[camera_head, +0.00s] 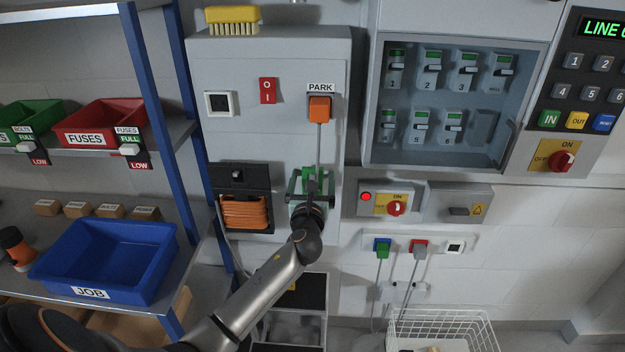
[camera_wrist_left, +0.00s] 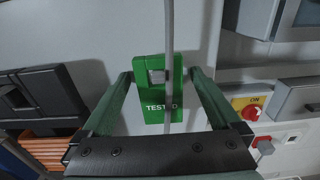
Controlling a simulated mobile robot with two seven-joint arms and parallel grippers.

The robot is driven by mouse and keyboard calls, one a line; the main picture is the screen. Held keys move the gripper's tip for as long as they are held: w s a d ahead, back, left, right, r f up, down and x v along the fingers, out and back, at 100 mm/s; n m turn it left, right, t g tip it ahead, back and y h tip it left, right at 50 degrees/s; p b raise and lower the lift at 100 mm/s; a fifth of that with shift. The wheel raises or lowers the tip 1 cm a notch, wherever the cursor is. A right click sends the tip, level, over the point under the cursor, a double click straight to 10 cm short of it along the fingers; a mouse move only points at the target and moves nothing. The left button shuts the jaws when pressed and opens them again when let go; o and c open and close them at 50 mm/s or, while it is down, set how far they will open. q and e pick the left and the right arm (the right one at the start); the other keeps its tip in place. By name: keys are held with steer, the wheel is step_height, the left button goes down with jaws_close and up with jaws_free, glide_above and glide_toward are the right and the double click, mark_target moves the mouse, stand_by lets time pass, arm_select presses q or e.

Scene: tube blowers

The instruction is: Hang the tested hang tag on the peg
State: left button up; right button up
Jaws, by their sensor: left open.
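The green hang tag (camera_wrist_left: 150,97), marked TESTED, is upright against the grey cabinet front in the left wrist view. A small grey block (camera_wrist_left: 157,76) shows at its upper part; I cannot tell whether this is the peg. My left gripper (camera_head: 311,186) is in front of the cabinet, below the PARK label, and hides most of the tag in the head view. In the wrist view its open fingers (camera_wrist_left: 160,78) stand on either side of the tag, with visible gaps. A grey cord (camera_wrist_left: 169,45) runs down in front of the tag. My right gripper is not in view.
An orange plug (camera_head: 319,108) sits under PARK, its cord running down to my gripper. An orange cable coil (camera_head: 244,212) is left of the gripper. A switch box (camera_head: 385,200) with a red knob is at right. A blue JOB bin (camera_head: 70,264) stands on the left shelf.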

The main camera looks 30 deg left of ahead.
arm_select(q)
steer(key=shift+s, duration=0.1)
steer(key=v, duration=1.2)
steer(key=s+d+f+n+g+h, duration=0.1)
steer(key=s+d+f+n+h, duration=0.15)
steer(key=f, duration=0.35)
steer(key=s+d+f+n+g+h, duration=0.1)
steer(key=s+d+f+n+h, duration=0.15)
steer(key=f+n, duration=0.2)
steer(key=s+d+f+n+g+h, duration=0.1)
steer(key=s+d+f+n, duration=0.15)
steer(key=f, duration=0.45)
steer(key=s+d+f+n+g+h, duration=0.1)
steer(key=s+d+f+n+h, duration=0.1)
steer(key=s+d+f+n, duration=0.2)
steer(key=s+d+f+n+g+h, duration=0.2)
steer(key=s+f+n, duration=0.4)
steer(key=n, duration=0.8)
steer(key=s+d+h, duration=0.1)
steer(key=s+d, duration=0.1)
steer(key=s, duration=0.1)
steer(key=shift+s+d, duration=0.15)
steer(key=shift+s, duration=0.2)
steer(key=shift+f+n, duration=0.1)
steer(key=shift+n, duration=0.15)
